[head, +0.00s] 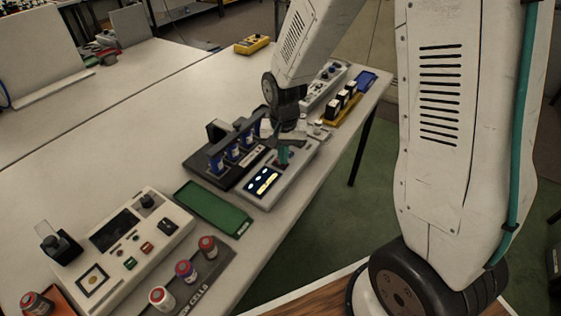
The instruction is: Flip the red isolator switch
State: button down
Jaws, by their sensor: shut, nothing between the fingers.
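My gripper (284,157) is shut and empty, pointing down at the grey device with a lit display (265,182). Its fingertips are over or against that device's top, just beyond the display; I cannot tell whether they touch. I cannot make out a red isolator switch there; the gripper and wrist cover part of the device. The pale control box (118,243) at the lower left carries a small red button (147,248), a green button (130,263) and black controls. I cannot tell whether any of these is the isolator.
A green tray (214,208) lies nearer. A yellow tray (343,107) with black-and-white items lies behind.

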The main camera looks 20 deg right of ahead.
jog(key=shift+r, duration=3.5)
jog(key=s+d+r+n, duration=0.1)
jog(key=s+r+n, duration=0.1)
jog(key=s+r, duration=0.6)
jog(key=s+d+r+n+t, duration=0.1)
jog(key=s+r, duration=0.6)
jog(key=s, duration=0.9)
jog(key=shift+d+r+n, duration=0.35)
jog(key=shift+d+n, duration=0.25)
jog(key=shift+n, duration=0.5)
